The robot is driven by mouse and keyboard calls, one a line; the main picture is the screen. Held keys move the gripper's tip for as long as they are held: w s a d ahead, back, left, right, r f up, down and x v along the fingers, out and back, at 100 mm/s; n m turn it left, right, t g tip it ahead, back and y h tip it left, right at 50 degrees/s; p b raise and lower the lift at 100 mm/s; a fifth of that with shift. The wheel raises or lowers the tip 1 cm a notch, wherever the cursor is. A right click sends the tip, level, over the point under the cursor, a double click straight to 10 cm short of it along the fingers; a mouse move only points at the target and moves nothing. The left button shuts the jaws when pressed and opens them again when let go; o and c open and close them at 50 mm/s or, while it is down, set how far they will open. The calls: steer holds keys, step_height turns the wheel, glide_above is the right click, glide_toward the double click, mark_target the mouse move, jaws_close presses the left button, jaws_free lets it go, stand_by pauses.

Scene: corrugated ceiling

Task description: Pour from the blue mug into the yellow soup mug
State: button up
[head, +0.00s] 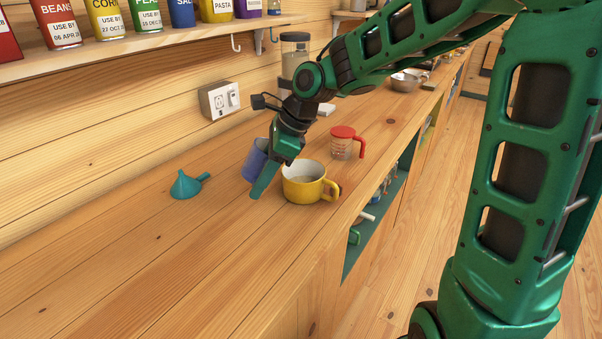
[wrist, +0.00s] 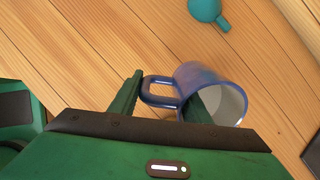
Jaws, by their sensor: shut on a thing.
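The blue mug (head: 256,162) is behind my gripper (head: 268,178) in the head view and looks tilted. In the wrist view the blue mug (wrist: 207,77) shows its handle toward the left, between my gripper's fingers (wrist: 160,102), with one finger partly hidden by the mug. My gripper is shut on the blue mug. The yellow soup mug (head: 303,188) stands upright on the counter, just right of the gripper in the head view, its handle to the right. Something greyish shows inside it. The inside of the blue mug looks pale in the wrist view; its contents cannot be told.
A teal funnel (head: 186,185) lies on the counter at left, also at the top of the wrist view (wrist: 207,11). A clear jug with red lid and handle (head: 344,143) stands behind the yellow mug. A shelf of cans (head: 150,42) hangs above. The front counter is clear.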

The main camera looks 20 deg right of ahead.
steer(key=shift+s+d+r+y, duration=0.1)
steer(key=shift+d+r+y, duration=0.2)
steer(key=shift+r, duration=0.2)
steer(key=shift+s+d+r+y, duration=0.1)
steer(key=shift+d+r+y, duration=0.05)
steer(key=shift+r+y, duration=0.3)
steer(key=shift+d+r, duration=0.1)
steer(key=shift+r, duration=0.05)
steer(key=shift+d+f+t+y+p, duration=0.1)
steer(key=shift+f+t+y+p, duration=0.3)
steer(key=shift+y+p, duration=0.55)
steer(key=shift+r+t+y+p, duration=0.45)
steer(key=shift+r+y, duration=0.1)
steer(key=shift+y, duration=0.25)
steer(key=shift+f+y+p, duration=0.2)
steer(key=shift+y+p, duration=0.45)
steer(key=shift+y, duration=0.35)
stand_by(0.5)
steer(key=shift+d+r+t+y+p, duration=0.1)
steer(key=shift+r+t+y+p, duration=0.25)
steer(key=shift+r+y+p, duration=0.25)
stand_by(0.5)
steer(key=shift+s+d+r+y+p, duration=0.15)
steer(key=shift+d+y+p, duration=0.1)
steer(key=shift+d+y, duration=0.2)
steer(key=shift+s+d+r+y+p, duration=0.15)
steer(key=shift+d+y+p, duration=0.1)
steer(key=shift+d+y, duration=0.2)
stand_by(0.6)
